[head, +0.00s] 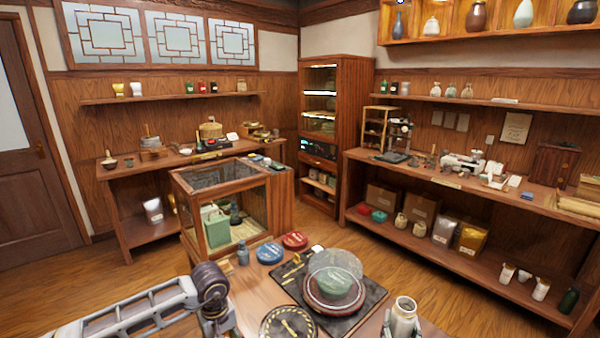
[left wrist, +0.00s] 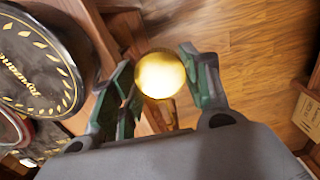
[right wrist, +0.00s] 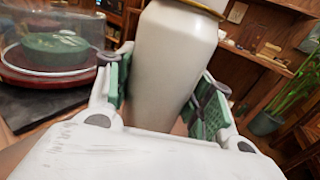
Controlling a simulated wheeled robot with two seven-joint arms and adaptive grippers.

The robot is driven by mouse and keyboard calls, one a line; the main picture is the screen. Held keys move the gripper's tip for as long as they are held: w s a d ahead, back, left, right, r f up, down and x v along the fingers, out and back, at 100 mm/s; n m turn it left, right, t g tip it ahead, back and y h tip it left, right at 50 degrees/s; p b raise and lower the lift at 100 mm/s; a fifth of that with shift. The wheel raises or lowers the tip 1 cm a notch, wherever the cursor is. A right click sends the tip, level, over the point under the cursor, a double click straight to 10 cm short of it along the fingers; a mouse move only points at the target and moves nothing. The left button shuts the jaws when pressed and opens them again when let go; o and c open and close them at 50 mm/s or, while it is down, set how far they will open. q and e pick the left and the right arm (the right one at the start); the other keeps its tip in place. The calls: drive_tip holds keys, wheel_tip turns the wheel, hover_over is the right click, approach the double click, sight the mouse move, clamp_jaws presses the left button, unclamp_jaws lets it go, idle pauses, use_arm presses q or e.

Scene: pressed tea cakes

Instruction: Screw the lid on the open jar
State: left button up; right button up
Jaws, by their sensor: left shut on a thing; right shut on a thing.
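The white jar (head: 403,322) stands upright at the front edge of the head view, its round top facing up. My right gripper (right wrist: 166,78) is shut around the body of the jar, which also fills the middle of the right wrist view (right wrist: 170,50). A gold edge shows at the jar's top there; its mouth is cut off. The round gold lid (left wrist: 160,75) is between the fingers of my left gripper (left wrist: 157,62), shut on it. In the head view my left arm shows at lower left, apart from the jar; its fingers are not clear.
A black round tin (head: 289,324) with gold marks lies left of the jar. A dark tray (head: 365,318) holds a green tea cake (head: 335,284) under a clear cover. Blue (head: 269,253) and red (head: 295,240) tins sit farther back. A small grey-blue bottle (head: 243,254) stands nearby.

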use_arm(q)
drive_tip(key=m, duration=0.3)
drive_tip(key=shift+s+a, duration=0.2)
drive_tip(key=shift+a, duration=0.15)
use_arm(e)
drive_tip(key=shift+s+a+f+n+y, duration=0.3)
drive_tip(key=shift+s+a+n+y, duration=0.1)
drive_tip(key=shift+a+y, duration=0.15)
drive_tip(key=shift+s+a+f+n+y, duration=0.3)
drive_tip(key=shift+a+n+y, duration=0.1)
drive_tip(key=shift+a+y, duration=0.15)
use_arm(q)
drive_tip(key=shift+s+a+f+m, duration=0.1)
drive_tip(key=shift+a+m, duration=0.05)
drive_tip(key=shift+m, duration=0.6)
drive_tip(key=shift+s+a+m, duration=0.1)
drive_tip(key=shift+a+m, duration=0.05)
drive_tip(key=shift+m, duration=0.65)
drive_tip(key=shift+s+a+f+m, duration=0.1)
drive_tip(key=shift+a+m, duration=0.05)
drive_tip(key=shift+m, duration=0.6)
use_arm(e)
drive_tip(key=shift+s+a+f+n+t+y, duration=0.2)
drive_tip(key=shift+s+a+f+n+y, duration=0.4)
drive_tip(key=shift+a+y, duration=0.25)
drive_tip(key=shift+s+a+f+n+t+y, duration=0.2)
drive_tip(key=shift+s+a+f+n+y, duration=0.25)
drive_tip(key=shift+s+a+y, duration=0.3)
drive_tip(key=shift+w, duration=0.1)
drive_tip(key=shift+r, duration=0.1)
